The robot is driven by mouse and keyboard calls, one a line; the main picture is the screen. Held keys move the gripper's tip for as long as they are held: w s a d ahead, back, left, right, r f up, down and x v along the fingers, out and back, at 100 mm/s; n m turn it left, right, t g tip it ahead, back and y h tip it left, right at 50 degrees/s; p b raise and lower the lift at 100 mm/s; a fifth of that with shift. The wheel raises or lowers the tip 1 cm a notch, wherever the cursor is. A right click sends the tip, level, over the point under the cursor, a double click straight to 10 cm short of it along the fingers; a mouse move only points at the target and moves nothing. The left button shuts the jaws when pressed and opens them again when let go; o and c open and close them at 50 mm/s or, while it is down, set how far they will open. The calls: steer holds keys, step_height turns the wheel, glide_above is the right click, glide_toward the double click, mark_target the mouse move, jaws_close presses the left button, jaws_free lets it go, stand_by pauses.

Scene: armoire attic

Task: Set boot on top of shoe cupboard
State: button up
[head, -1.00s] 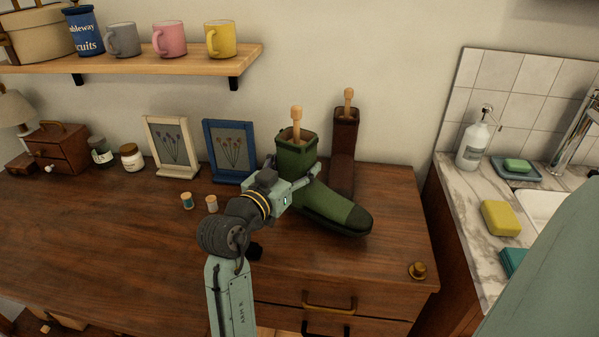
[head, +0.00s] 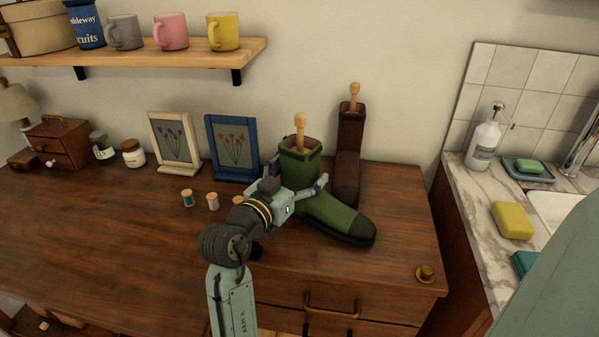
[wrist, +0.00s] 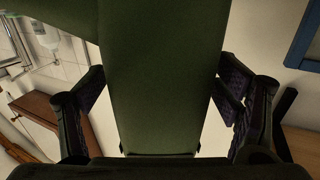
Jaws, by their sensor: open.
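The green boot (head: 336,214) stands upright on the dark wooden top of the drawer cupboard (head: 385,262), its toe pointing right. A wooden boot tree handle (head: 300,130) sticks out of its shaft. I take this drawer cupboard for the shoe cupboard, but no label shows. My gripper (head: 304,188) is open around the boot's shaft, one finger on each side. In the wrist view the green shaft (wrist: 158,80) fills the middle, with gaps beside both fingers. The boot's far side and part of its heel are hidden by my gripper.
A brown boot (head: 347,165) stands close behind the green one. Spools (head: 212,201), two picture frames (head: 232,149) and jars stand to the left. The sink counter (head: 470,190) is beyond the right edge.

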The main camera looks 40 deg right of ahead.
steer(key=shift+r, duration=0.2)
steer(key=shift+a+f, duration=0.15)
steer(key=shift+a, duration=0.2)
steer(key=b+v, duration=0.3)
steer(key=v, duration=0.8)
steer(key=shift+s+a, duration=0.1)
steer(key=shift+a, duration=0.05)
